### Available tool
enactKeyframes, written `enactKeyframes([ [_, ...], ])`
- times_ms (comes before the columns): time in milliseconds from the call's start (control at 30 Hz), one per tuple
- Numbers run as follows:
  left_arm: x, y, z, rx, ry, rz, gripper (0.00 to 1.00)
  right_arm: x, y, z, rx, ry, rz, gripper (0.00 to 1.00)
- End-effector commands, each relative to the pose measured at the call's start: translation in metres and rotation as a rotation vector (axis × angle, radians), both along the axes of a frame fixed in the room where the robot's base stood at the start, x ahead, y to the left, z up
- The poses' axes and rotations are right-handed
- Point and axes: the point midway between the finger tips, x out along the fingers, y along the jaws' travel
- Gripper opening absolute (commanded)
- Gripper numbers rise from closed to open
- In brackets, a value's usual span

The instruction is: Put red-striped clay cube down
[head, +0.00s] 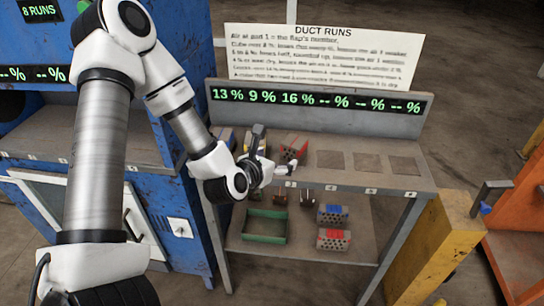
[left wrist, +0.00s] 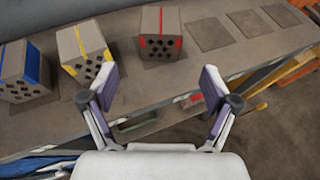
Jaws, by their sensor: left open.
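A red-striped clay cube (head: 293,147) with dark holes in its face stands on the table's top, below the 16 % readout. In the left wrist view the red-striped cube (left wrist: 161,36) stands upright beyond my fingertips, with a gap between. My left gripper (head: 287,167) is at the table's front edge, close in front of that cube. In the left wrist view the left gripper (left wrist: 156,88) has its fingers spread wide with nothing between them. Another red-striped block (head: 333,239) lies on the lower shelf. My right gripper is not in view.
A yellow-striped cube (left wrist: 85,50) and a blue-striped cube (left wrist: 24,70) stand left of the red-striped one. Empty dark squares (head: 367,163) lie to its right. The lower shelf holds a green tray (head: 264,226) and a blue-striped block (head: 332,214). A yellow post (head: 432,245) stands at right.

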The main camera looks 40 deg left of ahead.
Motion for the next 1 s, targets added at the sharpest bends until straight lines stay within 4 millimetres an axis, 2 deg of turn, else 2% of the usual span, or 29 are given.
enactKeyframes([
  [67,-0.005,-0.005,-0.008,0.064,0.039,-0.042,0.87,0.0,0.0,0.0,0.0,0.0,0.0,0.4],
  [133,-0.012,-0.015,-0.028,0.205,0.12,-0.135,0.87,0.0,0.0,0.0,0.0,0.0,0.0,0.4],
  [267,-0.039,-0.043,-0.088,0.626,0.349,-0.484,0.87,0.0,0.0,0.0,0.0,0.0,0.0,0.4],
  [367,-0.076,-0.068,-0.143,0.991,0.51,-0.887,0.87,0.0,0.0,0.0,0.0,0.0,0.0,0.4],
  [400,-0.094,-0.077,-0.163,1.128,0.554,-1.073,0.87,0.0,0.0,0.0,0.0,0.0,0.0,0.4],
  [467,-0.124,-0.089,-0.192,1.317,0.589,-1.369,0.87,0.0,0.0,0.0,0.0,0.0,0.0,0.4],
  [500,-0.146,-0.097,-0.21,1.429,0.588,-1.578,0.87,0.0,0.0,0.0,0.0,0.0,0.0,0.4],
  [600,-0.2,-0.112,-0.244,1.637,0.495,-2.081,0.87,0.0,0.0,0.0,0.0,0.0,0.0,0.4],
  [700,-0.241,-0.121,-0.263,1.739,0.329,-2.455,0.87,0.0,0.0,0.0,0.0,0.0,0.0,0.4],
  [733,-0.25,-0.123,-0.266,1.753,0.281,-2.532,0.87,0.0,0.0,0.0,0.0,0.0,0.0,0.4],
  [767,-0.256,-0.124,-0.268,-1.761,-0.241,2.588,0.87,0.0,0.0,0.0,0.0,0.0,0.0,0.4],
  [867,-0.267,-0.126,-0.271,-1.687,-0.16,2.544,0.87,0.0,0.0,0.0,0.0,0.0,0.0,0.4],
  [1000,-0.266,-0.126,-0.271,-1.686,-0.155,2.539,0.87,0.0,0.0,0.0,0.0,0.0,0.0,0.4],
])
